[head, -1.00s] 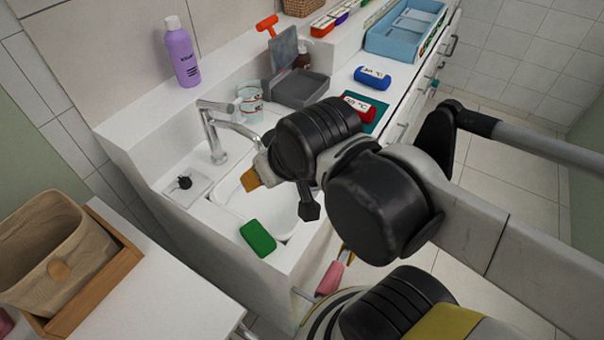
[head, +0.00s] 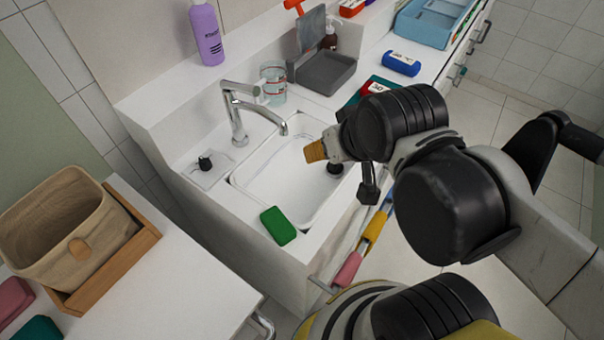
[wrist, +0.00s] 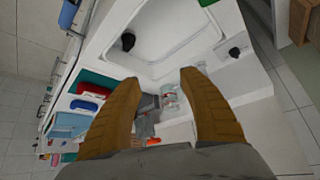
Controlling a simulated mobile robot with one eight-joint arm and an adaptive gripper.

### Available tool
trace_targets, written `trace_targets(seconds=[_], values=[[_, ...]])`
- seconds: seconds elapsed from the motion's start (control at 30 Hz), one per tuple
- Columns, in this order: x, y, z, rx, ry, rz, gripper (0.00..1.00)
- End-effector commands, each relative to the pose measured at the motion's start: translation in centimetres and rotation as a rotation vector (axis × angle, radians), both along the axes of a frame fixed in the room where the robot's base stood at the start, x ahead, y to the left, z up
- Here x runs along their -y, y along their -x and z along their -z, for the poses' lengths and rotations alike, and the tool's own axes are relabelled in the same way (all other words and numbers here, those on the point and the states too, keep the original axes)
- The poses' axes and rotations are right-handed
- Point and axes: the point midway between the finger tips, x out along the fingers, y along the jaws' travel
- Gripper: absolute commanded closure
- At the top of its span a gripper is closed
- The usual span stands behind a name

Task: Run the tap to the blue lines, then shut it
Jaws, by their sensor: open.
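The chrome tap (head: 238,112) stands at the back of the white sink basin (head: 270,185), its spout over the basin. I see no water coming from it. A black knob (head: 205,163) sits on a white plate left of the basin; it also shows in the wrist view (wrist: 235,53). A clear cup with red marks (head: 273,84) stands behind the basin. A black round piece (head: 335,168) lies in the basin's right end. My gripper (head: 315,151) is above the basin's right part; its amber fingers are apart and empty in the wrist view (wrist: 158,80).
A green sponge (head: 278,225) lies on the sink's front edge. A purple bottle (head: 207,35) stands on the back ledge. A grey tray (head: 325,72) and a blue roll (head: 401,64) are on the counter to the right. A fabric basket (head: 65,225) stands at left.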

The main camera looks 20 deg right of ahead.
Motion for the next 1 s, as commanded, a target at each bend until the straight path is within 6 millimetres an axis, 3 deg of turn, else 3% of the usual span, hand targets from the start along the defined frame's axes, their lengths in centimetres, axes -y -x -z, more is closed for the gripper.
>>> trace_targets(seconds=[0.4,0.47,0.57,0.77,1.0], values=[[0.0,0.0,0.0,0.000,0.000,0.000,0.50],[0.0,0.0,0.0,0.000,0.001,-0.001,0.60],[-0.2,-0.5,-0.8,-0.005,0.007,-0.017,0.60],[-1.7,-4.2,-5.1,-0.042,0.064,-0.146,0.60],[-4.9,-11.0,-9.3,-0.101,0.161,-0.379,0.60]])
